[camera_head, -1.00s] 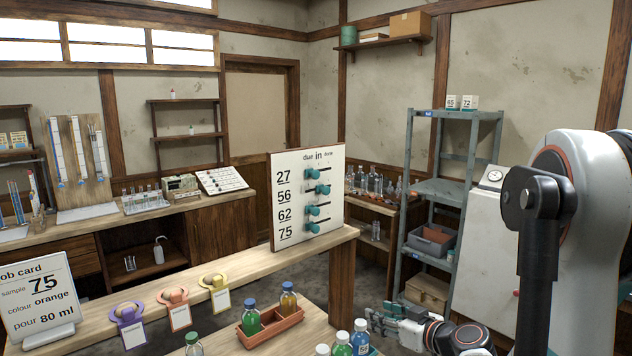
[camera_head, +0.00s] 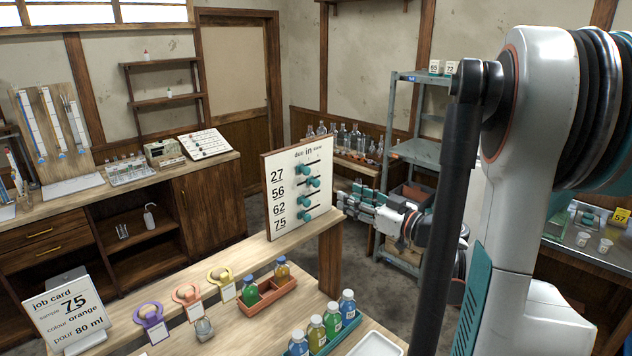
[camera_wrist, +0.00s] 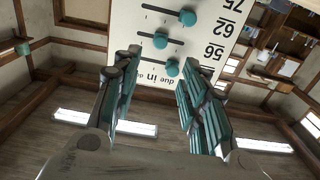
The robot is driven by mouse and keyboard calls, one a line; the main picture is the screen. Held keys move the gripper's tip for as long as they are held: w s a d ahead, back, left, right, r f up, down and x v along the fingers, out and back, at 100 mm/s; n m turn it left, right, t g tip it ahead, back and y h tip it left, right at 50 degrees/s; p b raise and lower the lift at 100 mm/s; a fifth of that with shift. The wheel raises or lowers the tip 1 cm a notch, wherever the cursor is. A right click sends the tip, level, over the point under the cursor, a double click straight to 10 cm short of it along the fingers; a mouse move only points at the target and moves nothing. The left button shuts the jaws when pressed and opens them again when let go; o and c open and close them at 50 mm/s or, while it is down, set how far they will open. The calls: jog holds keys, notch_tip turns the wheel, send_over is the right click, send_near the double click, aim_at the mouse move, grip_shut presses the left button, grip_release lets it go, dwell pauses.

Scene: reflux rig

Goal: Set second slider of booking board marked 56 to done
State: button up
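The booking board (camera_head: 290,222) is a white panel standing on the wooden bench, with rows 27, 56, 62 and 75. Each row has a teal knob on a dark slot. The second knob, on row 56 (camera_head: 313,182), sits farther right than the others, around mid-slot. The board is upside down in the wrist view, where the row-56 knob (camera_wrist: 160,41) shows beyond the fingertips. My gripper (camera_head: 350,203) is just right of the board, apart from the knobs. The wrist view shows its fingers (camera_wrist: 158,68) spread and empty. The left finger or right finger hides the 27 label there.
A job card (camera_head: 68,312), three coloured ring tags and an orange tray (camera_head: 268,296) with bottles occupy the bench and table. More bottles (camera_head: 317,332) stand in front. A shelf rack (camera_head: 415,152) stands behind my arm.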

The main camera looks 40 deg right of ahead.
aim_at(318, 183)
jog(key=w, duration=0.4)
jog(key=w+a, duration=0.1)
jog(key=w, duration=0.6)
jog(key=shift+w+a, duration=0.3)
jog(key=shift+w, duration=0.1)
jog(key=shift+c, duration=0.6)
grip_shut()
